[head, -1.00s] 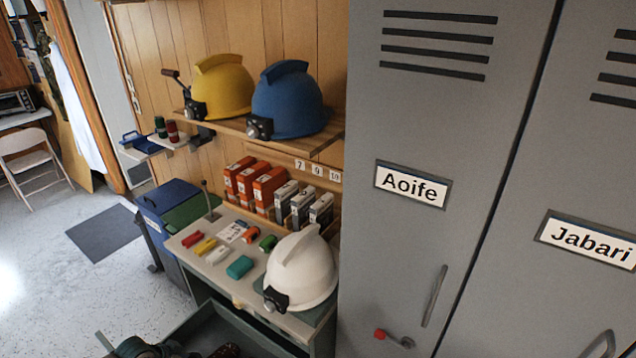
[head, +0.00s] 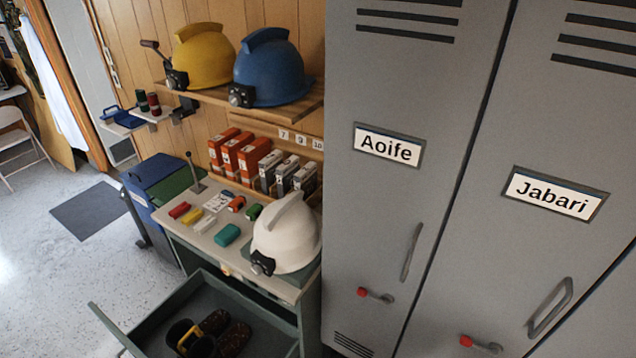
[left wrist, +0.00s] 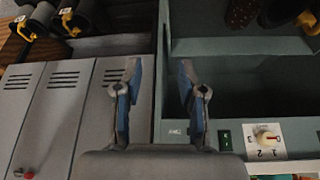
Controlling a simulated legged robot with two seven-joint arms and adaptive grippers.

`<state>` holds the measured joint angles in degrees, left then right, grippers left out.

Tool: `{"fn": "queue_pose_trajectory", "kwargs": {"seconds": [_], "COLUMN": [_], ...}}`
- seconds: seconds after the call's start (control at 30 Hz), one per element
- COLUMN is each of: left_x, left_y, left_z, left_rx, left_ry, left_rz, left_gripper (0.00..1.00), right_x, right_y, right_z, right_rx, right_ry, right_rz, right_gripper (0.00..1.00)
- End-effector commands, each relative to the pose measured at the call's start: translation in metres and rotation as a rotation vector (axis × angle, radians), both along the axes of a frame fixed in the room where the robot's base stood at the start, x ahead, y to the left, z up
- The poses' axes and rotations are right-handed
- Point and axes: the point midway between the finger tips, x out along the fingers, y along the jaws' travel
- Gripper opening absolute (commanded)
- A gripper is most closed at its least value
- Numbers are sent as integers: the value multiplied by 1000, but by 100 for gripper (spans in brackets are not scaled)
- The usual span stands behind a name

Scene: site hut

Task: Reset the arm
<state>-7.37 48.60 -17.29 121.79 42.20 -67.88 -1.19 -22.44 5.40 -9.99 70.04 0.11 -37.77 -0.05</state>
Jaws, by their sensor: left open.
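My left gripper (left wrist: 158,75) shows in the left wrist view with its two blue-grey fingers spread apart. Nothing is between them. Behind the fingers are grey locker fronts (left wrist: 50,110) on the left and the open green-grey drawer (left wrist: 260,48) on the right. No gripper shows in the head view, and my right gripper is in neither view.
The drawer (head: 140,352) stands pulled out below the bench, holding dark boot-like items (head: 232,338), some with yellow. A white helmet (head: 287,235) stands on the bench; yellow (head: 205,60) and blue (head: 272,75) helmets sit on the shelf. Grey lockers (head: 400,220) fill the right.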

Motion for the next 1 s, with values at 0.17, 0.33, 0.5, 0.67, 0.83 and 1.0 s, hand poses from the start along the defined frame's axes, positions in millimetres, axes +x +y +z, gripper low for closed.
{"fn": "queue_pose_trajectory", "kwargs": {"seconds": [0.17, 0.33, 0.5, 0.67, 0.83, 1.0], "left_x": [-49, -81, -109, -136, -132, -129], "left_y": [-54, -68, -68, -63, -62, -64], "left_z": [-11, -7, -2, 4, -40, -96], "left_rx": [-13, 11, 41, 75, 94, 99], "left_ry": [10, 30, 64, 109, 136, 157], "left_rz": [69, 188, 315, 440, 451, 445], "left_gripper": [40, 40, 40, 40, 40, 40], "right_x": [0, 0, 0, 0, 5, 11], "right_y": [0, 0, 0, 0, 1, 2], "right_z": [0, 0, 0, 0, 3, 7], "right_rx": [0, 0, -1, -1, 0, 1], "right_ry": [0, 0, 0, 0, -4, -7], "right_rz": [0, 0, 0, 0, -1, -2], "right_gripper": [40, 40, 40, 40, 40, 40]}}
